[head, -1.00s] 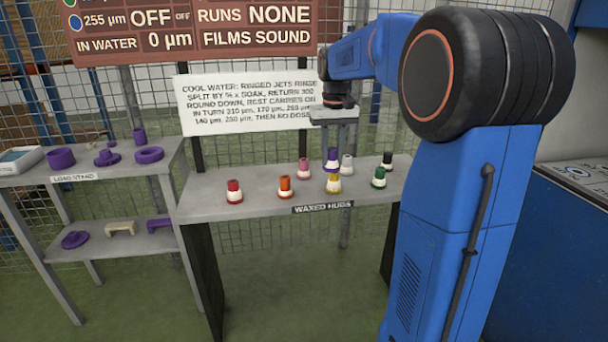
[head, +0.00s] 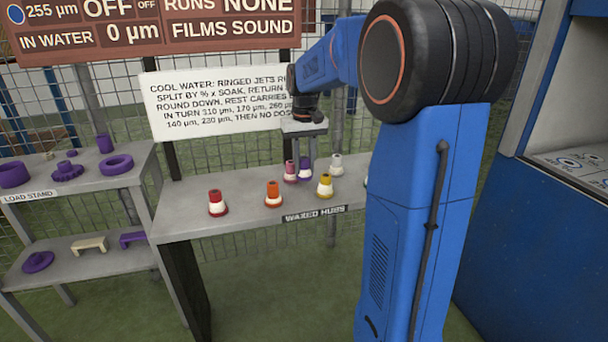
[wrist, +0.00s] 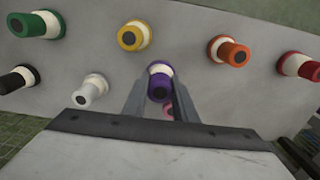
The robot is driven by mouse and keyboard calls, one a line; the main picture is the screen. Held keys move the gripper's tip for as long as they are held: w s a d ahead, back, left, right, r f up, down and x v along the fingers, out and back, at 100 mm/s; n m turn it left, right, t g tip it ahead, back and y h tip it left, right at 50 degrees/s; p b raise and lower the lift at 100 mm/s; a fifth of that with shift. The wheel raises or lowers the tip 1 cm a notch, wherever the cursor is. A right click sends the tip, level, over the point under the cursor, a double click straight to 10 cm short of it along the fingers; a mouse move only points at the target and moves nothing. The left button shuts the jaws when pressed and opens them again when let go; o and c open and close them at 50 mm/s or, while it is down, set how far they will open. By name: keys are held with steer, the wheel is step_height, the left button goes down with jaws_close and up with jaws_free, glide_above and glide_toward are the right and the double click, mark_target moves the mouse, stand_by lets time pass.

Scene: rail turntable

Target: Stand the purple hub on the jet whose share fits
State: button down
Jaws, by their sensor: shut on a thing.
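The purple hub (head: 305,171) has a white band and is among the waxed hubs at the shelf's back. My gripper (head: 305,150) points down over it, and its two fingers are shut on it. In the wrist view the purple hub (wrist: 159,70) shows between the fingers (wrist: 160,105). I cannot tell whether its base touches the shelf. On the blue machine at the right edge, a pale panel (head: 588,165) with blue-ringed round marks is partly in view. I cannot tell whether these are the jets.
The hub shelf (head: 185,222) also holds red (head: 217,203), orange (head: 273,195), yellow (head: 325,187), pink (head: 290,172) and white (head: 336,166) hubs close by. Green (wrist: 38,25) and black (wrist: 18,80) hubs show in the wrist view. A load stand (head: 90,185) with purple parts is left.

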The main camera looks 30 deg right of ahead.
mark_target(304, 174)
steer(key=shift+f, duration=1.7)
steer(key=shift+f, duration=0.15)
steer(key=c, duration=1.4)
jaws_free()
steer(key=shift+c, duration=0.2)
